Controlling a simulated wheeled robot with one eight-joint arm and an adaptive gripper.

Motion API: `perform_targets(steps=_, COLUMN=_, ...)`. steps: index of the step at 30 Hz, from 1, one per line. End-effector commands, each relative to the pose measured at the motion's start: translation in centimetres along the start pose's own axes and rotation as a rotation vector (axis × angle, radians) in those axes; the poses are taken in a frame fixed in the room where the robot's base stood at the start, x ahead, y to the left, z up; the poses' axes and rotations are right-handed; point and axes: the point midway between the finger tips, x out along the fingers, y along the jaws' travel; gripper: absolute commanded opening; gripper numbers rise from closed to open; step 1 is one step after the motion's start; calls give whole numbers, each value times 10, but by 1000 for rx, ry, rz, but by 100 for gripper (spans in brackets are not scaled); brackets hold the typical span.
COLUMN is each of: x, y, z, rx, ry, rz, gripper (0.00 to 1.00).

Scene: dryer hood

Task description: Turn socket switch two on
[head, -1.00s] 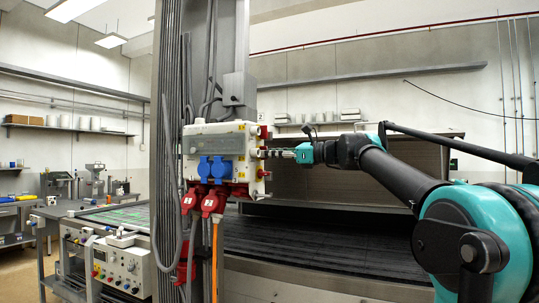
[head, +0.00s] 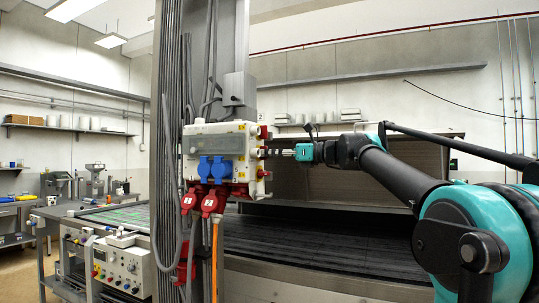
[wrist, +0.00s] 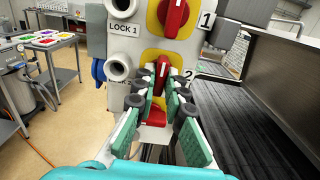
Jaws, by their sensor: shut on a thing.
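Socket switch two (wrist: 162,70) is a red knob on a yellow plate beside the label "2" in the wrist view. Its visible part looks roughly upright; its lower part is hidden by the fingers. My gripper (wrist: 163,94) has its green-padded fingers on either side of this knob and is shut on it. In the head view, my gripper (head: 278,153) reaches the right side of the socket box (head: 232,137) from the right. The knob is too small and covered to read there.
Switch one (wrist: 173,14), another red knob, sits just above. Another red part (wrist: 153,116) shows below between the fingers. Blue sockets (head: 213,168) and red sockets (head: 213,203) are on the box's front. A dark conveyor (head: 310,240) lies below.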

Motion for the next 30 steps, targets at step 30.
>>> perform_targets(steps=30, x=0, y=0, z=0, rx=-275, ry=0, rz=0, gripper=32)
